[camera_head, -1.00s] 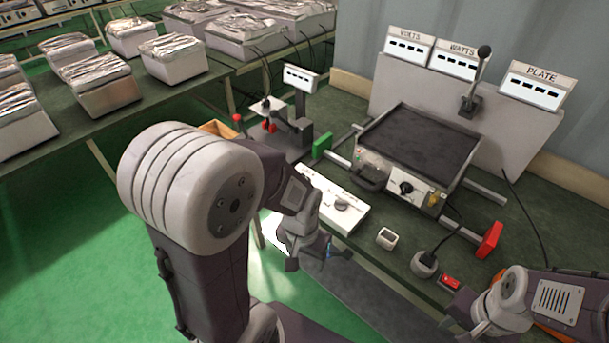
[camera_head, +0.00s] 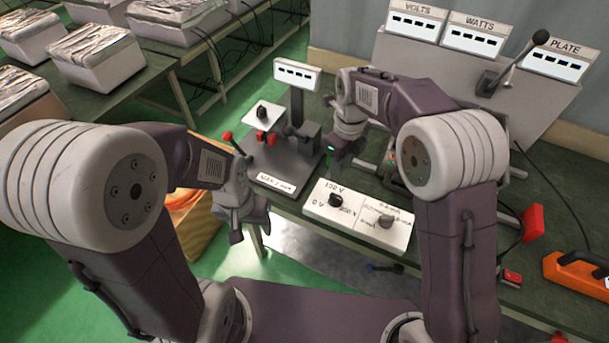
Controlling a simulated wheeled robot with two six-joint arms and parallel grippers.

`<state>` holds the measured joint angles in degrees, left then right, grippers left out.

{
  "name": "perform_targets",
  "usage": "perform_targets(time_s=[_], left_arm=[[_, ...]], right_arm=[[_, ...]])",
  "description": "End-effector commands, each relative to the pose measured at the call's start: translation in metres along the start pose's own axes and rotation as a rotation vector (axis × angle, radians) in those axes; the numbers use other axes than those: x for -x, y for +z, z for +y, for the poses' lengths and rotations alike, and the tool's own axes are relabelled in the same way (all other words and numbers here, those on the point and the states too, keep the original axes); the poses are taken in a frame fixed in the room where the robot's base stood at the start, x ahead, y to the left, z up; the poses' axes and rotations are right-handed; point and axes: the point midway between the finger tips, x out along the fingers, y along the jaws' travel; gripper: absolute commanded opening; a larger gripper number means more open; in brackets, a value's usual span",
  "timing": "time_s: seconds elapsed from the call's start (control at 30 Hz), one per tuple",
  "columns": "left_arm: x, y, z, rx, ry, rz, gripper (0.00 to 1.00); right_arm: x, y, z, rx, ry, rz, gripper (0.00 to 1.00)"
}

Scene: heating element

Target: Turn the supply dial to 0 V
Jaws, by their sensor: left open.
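The supply box (camera_head: 360,217) is a white panel near the front edge of the bench. Its left black knob, the supply dial (camera_head: 336,199), sits beside the "100 V" and "0 V" marks; its exact pointer angle is too small to read. A second knob (camera_head: 386,221) is on the right of the panel. My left gripper (camera_head: 248,227) is open and empty, left of the box and apart from it, off the bench's front edge. My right gripper (camera_head: 343,160) hangs above the bench behind the box, apart from the dial; its jaw opening is unclear.
A stand with a small meter (camera_head: 297,75) and dark base (camera_head: 277,160) is left of the box. My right arm hides much of the heater unit. A red block (camera_head: 532,222) and an orange case (camera_head: 578,277) are at right. Foil-covered boxes (camera_head: 96,52) fill the back-left table.

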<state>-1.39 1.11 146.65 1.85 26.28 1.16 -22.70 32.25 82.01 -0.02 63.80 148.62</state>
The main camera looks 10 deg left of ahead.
Motion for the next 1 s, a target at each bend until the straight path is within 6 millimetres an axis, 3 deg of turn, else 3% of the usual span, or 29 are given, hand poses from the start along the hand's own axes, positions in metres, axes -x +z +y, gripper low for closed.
perform_targets(time_s=[0.1,0.33,0.7,1.0], left_arm=[[0.002,0.000,0.000,-0.001,0.000,0.000,0.58],[0.000,0.000,0.000,-0.001,0.000,0.000,0.58],[-0.002,0.000,0.000,0.000,0.000,0.000,0.58],[-0.003,0.000,0.000,0.000,0.000,0.000,0.58]], right_arm=[[-0.014,0.005,0.019,0.045,0.021,0.032,0.35],[-0.025,0.006,0.021,0.051,0.020,0.031,0.35],[-0.094,0.003,0.022,0.051,0.020,0.031,0.35],[-0.104,0.004,0.022,0.051,0.019,0.028,0.35]])
